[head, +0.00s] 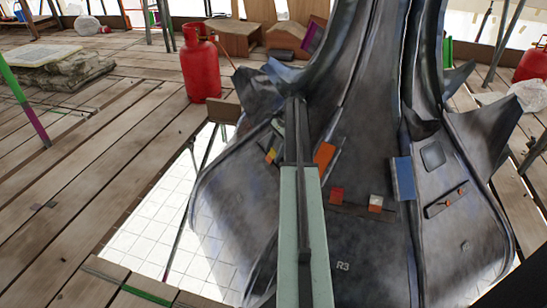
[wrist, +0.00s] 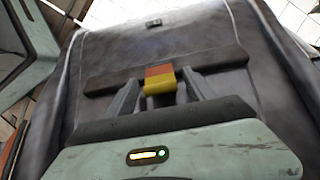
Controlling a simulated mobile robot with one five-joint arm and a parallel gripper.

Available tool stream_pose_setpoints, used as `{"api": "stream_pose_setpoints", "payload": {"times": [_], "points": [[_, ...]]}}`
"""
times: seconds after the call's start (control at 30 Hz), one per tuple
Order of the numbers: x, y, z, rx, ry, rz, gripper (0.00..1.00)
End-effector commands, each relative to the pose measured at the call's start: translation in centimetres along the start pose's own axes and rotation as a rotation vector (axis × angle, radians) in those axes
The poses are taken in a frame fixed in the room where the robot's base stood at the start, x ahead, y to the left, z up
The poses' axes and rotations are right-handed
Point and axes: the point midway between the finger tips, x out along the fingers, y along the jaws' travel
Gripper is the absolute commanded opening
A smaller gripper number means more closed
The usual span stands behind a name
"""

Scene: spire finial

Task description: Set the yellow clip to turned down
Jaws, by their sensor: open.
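The yellow clip (wrist: 158,91) shows in the wrist view as a small block with an orange-red part against its far side, on a dark bar (wrist: 215,60) of the grey metal surface. My gripper (wrist: 161,77) is open, with one finger on each side of the clip. I cannot tell whether the fingers touch it. In the head view a small yellow clip (head: 271,156) shows just left of my arm, on the left face of the spire; my fingers are not clear there.
The dark spire (head: 370,120) also bears an orange block (head: 324,155), a blue block (head: 403,178), a red clip (head: 336,194) and a white-and-red clip (head: 376,203). A red gas bottle (head: 200,70) stands on the planks behind left. A floor opening (head: 165,220) lies left of the spire.

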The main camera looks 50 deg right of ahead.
Motion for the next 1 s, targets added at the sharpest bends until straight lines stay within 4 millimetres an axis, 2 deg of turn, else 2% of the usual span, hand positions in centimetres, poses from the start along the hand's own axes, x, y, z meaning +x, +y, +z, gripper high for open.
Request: {"api": "stream_pose_setpoints", "payload": {"times": [0.13,0.3,0.37,0.6,0.83,0.87,0.93,1.0], "points": [[-0.15,-0.03,0.09,0.000,0.000,0.000,0.63],[-0.15,-0.05,0.11,-0.001,0.000,0.000,0.15],[-0.15,-0.05,0.11,-0.001,0.000,0.000,0.00],[0.40,-0.25,-0.74,-0.001,-0.092,-0.001,0.00],[0.04,-0.11,-0.38,-0.003,-0.105,0.000,0.00],[0.04,-0.12,-0.38,-0.003,-0.105,0.000,0.43],[0.04,-0.12,-0.37,-0.003,-0.105,0.000,0.63],[0.04,-0.11,-0.37,-0.003,-0.105,0.000,0.63]]}}
